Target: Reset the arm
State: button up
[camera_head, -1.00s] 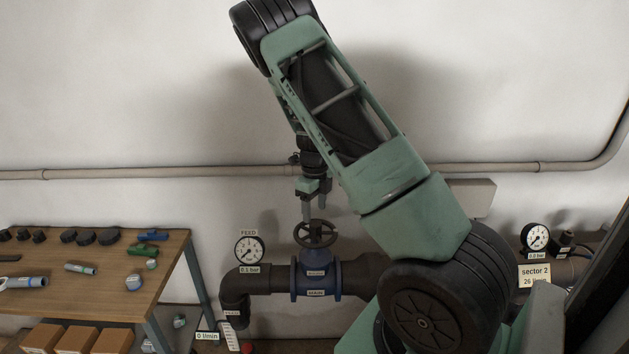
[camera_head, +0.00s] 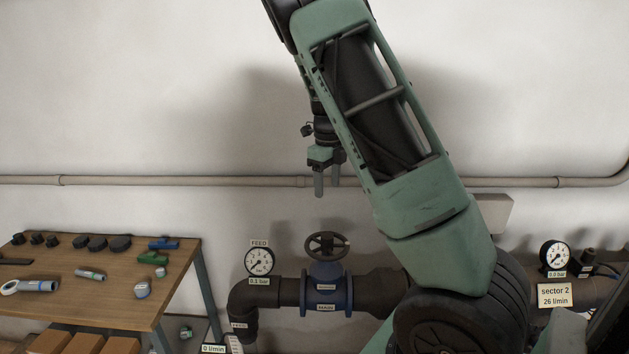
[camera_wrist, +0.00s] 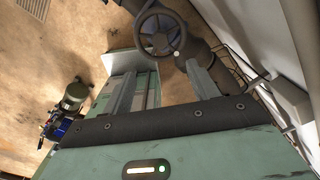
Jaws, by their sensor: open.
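My gripper (camera_head: 327,184) hangs from my raised arm, fingers pointing down and apart, with nothing between them. It is above the dark handwheel (camera_head: 327,246) of the blue feed valve (camera_head: 325,289), with a clear gap between. In the wrist view the two fingers of my gripper (camera_wrist: 165,80) show spread, and the handwheel (camera_wrist: 160,34) lies beyond their tips. My green arm hides part of the dark pipe to the right of the valve.
A wooden bench (camera_head: 110,292) at left holds caps, fittings and tools. A feed gauge (camera_head: 259,262) stands left of the valve; another gauge (camera_head: 555,256) and a sector 2 sign (camera_head: 554,295) are at right. A wall pipe (camera_head: 200,181) runs behind my arm. The upper wall is clear.

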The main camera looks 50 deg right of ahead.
dwell(0.3)
jog(key=s+a+f+n+y+b, duration=0.1)
jog(key=s+a+f+n+b, duration=0.1)
jog(key=a+n, duration=1.05)
jog(key=s+a+f+n+y+b, duration=0.1)
jog(key=s+a+f+n+b, duration=0.15)
jog(key=a+n, duration=0.95)
jog(key=s+a+f+n+b, duration=0.1)
jog(key=s+a+n+b, duration=0.1)
jog(key=s+a+n, duration=0.7)
jog(key=s+a+f+n+h+b, duration=0.1)
jog(key=s+a+f+n+b, duration=0.1)
jog(key=s+a+n, duration=0.7)
jog(key=shift+s+a, duration=0.3)
jog(key=shift+a, duration=0.5)
jog(key=shift+f, duration=0.1)
